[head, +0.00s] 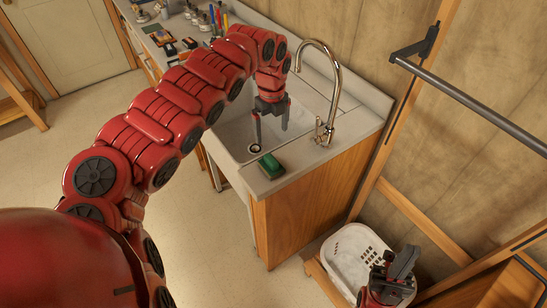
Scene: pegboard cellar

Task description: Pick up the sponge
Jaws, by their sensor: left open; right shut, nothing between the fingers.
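The sponge (271,165) is a small green block lying on the front right part of the pale counter, beside the sink basin. My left gripper (271,137) points down over the white sink (236,133), just behind the sponge in the picture. Its two grey fingers are apart with nothing between them, and they do not touch the sponge. My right gripper (404,262) is low at the bottom right, in front of the white basket. It is shut and empty, far from the sponge.
A curved metal faucet (334,88) stands right of the sink, close to my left gripper. Several small items and tools crowd the counter's far left end. A white laundry basket (343,256) stands right of the wooden cabinet (318,197). A metal rail (475,103) runs along the right wall.

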